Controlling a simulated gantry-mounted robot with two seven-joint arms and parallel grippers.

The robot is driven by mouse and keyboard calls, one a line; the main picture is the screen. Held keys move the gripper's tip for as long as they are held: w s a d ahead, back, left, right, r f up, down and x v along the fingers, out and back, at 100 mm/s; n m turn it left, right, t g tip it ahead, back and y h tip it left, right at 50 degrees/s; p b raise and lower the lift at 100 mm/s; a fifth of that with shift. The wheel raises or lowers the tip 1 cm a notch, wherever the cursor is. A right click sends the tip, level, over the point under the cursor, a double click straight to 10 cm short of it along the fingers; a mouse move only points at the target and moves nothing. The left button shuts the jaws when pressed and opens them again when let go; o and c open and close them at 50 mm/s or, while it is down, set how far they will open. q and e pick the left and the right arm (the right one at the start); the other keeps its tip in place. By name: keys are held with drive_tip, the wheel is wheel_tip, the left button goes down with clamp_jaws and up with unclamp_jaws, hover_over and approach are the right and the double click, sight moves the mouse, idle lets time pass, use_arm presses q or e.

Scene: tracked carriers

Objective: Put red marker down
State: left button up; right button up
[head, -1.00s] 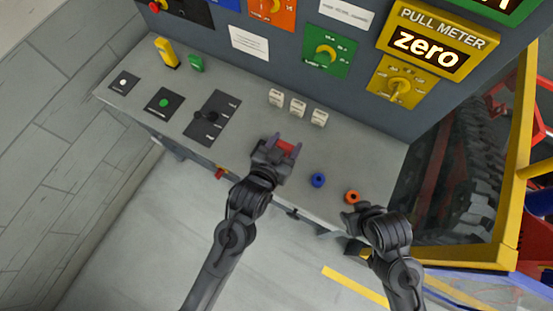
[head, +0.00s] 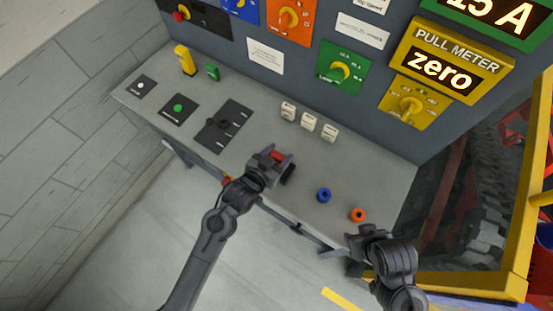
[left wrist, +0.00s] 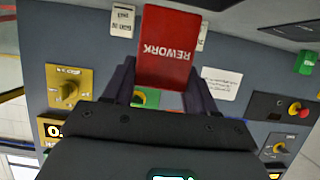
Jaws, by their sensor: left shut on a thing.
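The red marker (head: 277,155) is a flat red block between the fingers of my left gripper (head: 278,163), over the front middle of the grey console top. In the left wrist view, the marker (left wrist: 168,48) shows a red face with the word REWORK, upside down. The left gripper (left wrist: 165,85) is shut on it with a finger on each side. I cannot tell whether the marker touches the console top. My right gripper (head: 358,240) is near the console's front right edge, and its fingers are not clear enough to judge.
The console top (head: 270,135) has a black lever plate (head: 217,125), white blocks (head: 309,121), a blue ring (head: 324,195) and an orange ring (head: 358,214). Yellow (head: 185,60) and green (head: 212,72) pieces stand at the back left. Bare surface lies around the left gripper.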

sight(277, 161)
use_arm(q)
drive_tip(key=shift+w+a+f, duration=0.2)
drive_tip(key=shift+w, duration=0.05)
drive_tip(key=shift+f, duration=2)
drive_tip(key=shift+f, duration=0.1)
drive_tip(key=o, duration=1)
drive_tip(key=shift+o, duration=0.2)
